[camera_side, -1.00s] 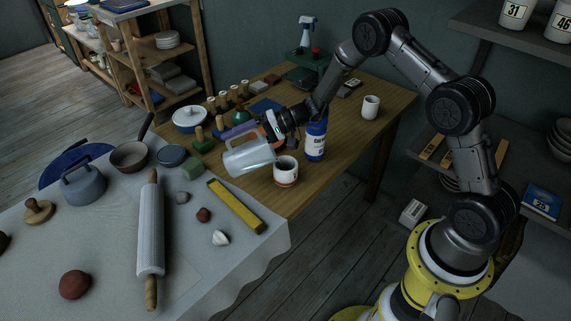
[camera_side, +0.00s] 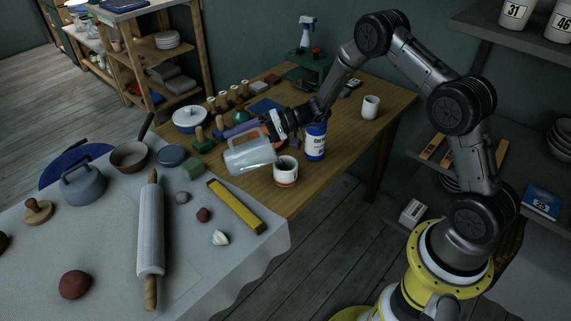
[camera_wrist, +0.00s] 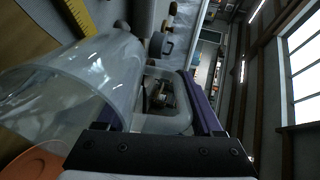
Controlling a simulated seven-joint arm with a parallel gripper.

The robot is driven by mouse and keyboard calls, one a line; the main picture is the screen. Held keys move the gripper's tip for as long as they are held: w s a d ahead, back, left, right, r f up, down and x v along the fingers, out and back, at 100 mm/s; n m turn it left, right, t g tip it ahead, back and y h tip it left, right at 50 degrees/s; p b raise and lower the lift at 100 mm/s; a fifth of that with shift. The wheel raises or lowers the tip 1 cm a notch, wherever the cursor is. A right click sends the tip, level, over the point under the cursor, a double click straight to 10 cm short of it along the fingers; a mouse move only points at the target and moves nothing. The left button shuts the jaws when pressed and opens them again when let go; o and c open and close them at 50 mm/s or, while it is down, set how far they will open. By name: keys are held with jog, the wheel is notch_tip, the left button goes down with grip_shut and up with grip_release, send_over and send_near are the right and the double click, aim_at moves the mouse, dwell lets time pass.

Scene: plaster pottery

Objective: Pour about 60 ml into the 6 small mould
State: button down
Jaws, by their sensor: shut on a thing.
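My gripper (camera_side: 272,133) is shut on the handle side of a clear jug (camera_side: 250,157) and holds it, tilted, above the wooden table. The jug also shows large in the wrist view (camera_wrist: 95,75), its body at the left. I cannot make out its fill level or any stream leaving it. A small white cup-shaped vessel with a reddish band (camera_side: 286,173) stands upright just right of the jug, at the table's front edge. Its inside looks dark. No number 6 is readable on it, so I cannot tell whether it is the mould.
A blue-and-white bottle (camera_side: 316,141) stands close behind the cup-shaped vessel. A white mug (camera_side: 371,107) is farther right.

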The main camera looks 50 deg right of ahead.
aim_at(232, 150)
jog(key=shift+d+r, duration=0.1)
jog(key=shift+d, duration=0.05)
jog(key=shift+w+a, duration=0.1)
jog(key=shift+a, duration=0.15)
jog(key=f+h, duration=0.1)
jog(key=w+a+f+g+h, duration=0.1)
jog(key=shift+a+f+g, duration=0.3)
jog(key=shift+f, duration=0.05)
jog(key=shift+w+f+h, duration=0.1)
jog(key=shift+f+h, duration=0.3)
jog(key=shift+f, duration=0.05)
jog(key=shift+w+a+f+g+h, duration=0.15)
jog(key=shift+a+f+g+h, duration=0.15)
jog(key=shift+f+g+h, duration=0.35)
dwell(1.0)
jog(key=shift+a, duration=0.1)
